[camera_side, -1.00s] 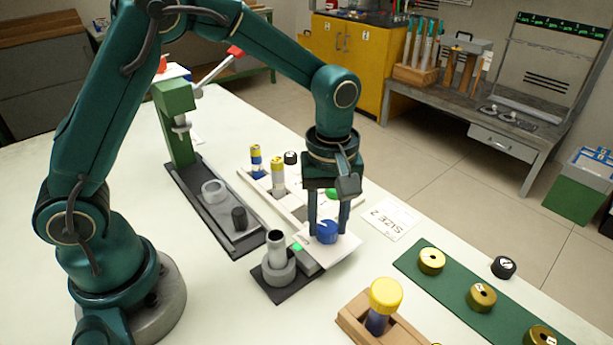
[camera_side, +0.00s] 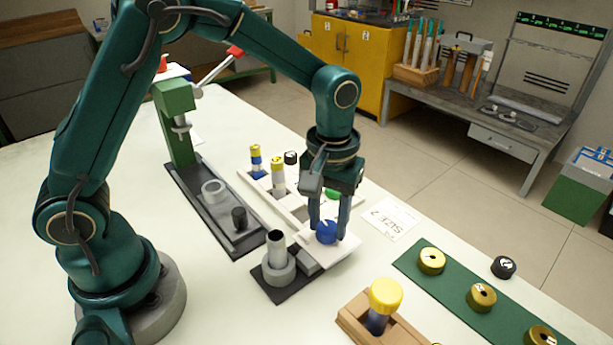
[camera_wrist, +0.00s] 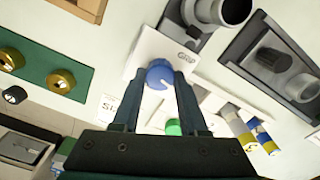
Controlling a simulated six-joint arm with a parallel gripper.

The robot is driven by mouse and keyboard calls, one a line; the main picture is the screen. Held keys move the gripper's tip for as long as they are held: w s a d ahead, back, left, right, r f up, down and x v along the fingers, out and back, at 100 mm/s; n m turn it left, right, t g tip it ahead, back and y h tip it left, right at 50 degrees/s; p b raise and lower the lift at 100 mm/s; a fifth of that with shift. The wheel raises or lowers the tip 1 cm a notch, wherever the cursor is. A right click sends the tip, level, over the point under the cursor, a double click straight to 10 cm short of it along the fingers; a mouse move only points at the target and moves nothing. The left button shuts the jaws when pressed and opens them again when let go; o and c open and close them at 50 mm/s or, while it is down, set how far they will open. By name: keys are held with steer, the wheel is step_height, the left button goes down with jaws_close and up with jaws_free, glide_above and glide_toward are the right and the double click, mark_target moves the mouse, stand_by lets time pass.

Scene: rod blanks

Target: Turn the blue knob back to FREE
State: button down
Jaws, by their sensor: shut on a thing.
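The blue knob (camera_side: 326,232) is on a white plate (camera_side: 345,252) beside the grey clamp holder. My gripper (camera_side: 329,222) points down at it, with one finger on each side, shut on the knob. The wrist view also shows the knob (camera_wrist: 158,72) between my fingers, with a white pointer mark on its top. The word GRIP is printed on the plate (camera_wrist: 150,48) there. A FREE label cannot be made out. The grey holder (camera_side: 278,268) has an upright tube (camera_side: 277,246) in it.
A green press (camera_side: 175,125) on a dark base stands behind. A pale rack (camera_side: 262,188) holds yellow-capped rods. A wooden block (camera_side: 350,320) with a yellow-capped rod and a green board (camera_side: 455,290) with brass rings lie at the front right.

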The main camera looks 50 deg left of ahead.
mark_target(328, 226)
steer(key=m, duration=0.7)
steer(key=shift+r, duration=0.1)
steer(key=m, duration=0.4)
steer(key=shift+m, duration=2.1)
steer(key=shift+c, duration=2.2)
jaws_free()
steer(key=shift+r, duration=2.55)
